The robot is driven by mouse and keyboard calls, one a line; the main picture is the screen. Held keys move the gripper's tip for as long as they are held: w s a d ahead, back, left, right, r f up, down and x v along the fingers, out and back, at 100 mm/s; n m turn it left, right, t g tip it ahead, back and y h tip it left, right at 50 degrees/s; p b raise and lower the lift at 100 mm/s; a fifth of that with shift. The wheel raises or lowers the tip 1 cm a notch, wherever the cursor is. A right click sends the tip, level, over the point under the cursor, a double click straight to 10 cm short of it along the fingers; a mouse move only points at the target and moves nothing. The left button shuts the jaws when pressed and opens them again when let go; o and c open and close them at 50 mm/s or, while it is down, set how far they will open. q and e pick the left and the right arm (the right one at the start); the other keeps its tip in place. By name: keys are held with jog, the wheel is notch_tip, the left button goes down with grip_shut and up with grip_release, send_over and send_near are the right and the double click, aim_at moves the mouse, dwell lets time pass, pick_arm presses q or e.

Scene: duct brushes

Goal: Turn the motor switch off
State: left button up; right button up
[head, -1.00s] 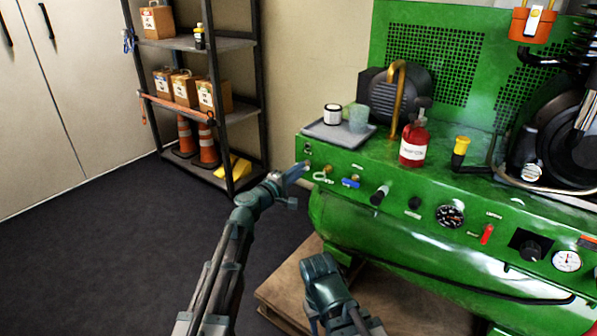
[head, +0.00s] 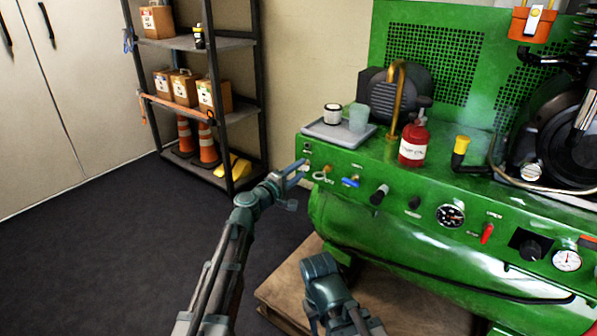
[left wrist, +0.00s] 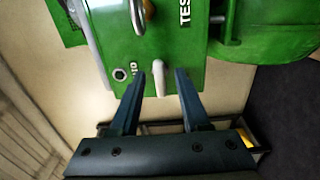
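The green compressor's panel (head: 395,193) faces me. In the left wrist view, a pale metal toggle lever (left wrist: 157,80) stands beside an I/O marking near the panel's end; I take it for the motor switch, though no name is readable there. My left gripper (head: 301,171) is at the panel's left end in the head view. In the left wrist view its two fingers (left wrist: 160,72) are apart, with the lever between them and a gap on either side. Contact is not visible. My right arm shows low in the middle of the head view; its fingertips are not visible.
A shelf rack (head: 222,115) stands behind left; the floor left is clear.

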pick_arm(q)
jog(key=v, duration=1.3)
jog(key=shift+s+a, duration=0.25)
jog(key=shift+s, duration=0.1)
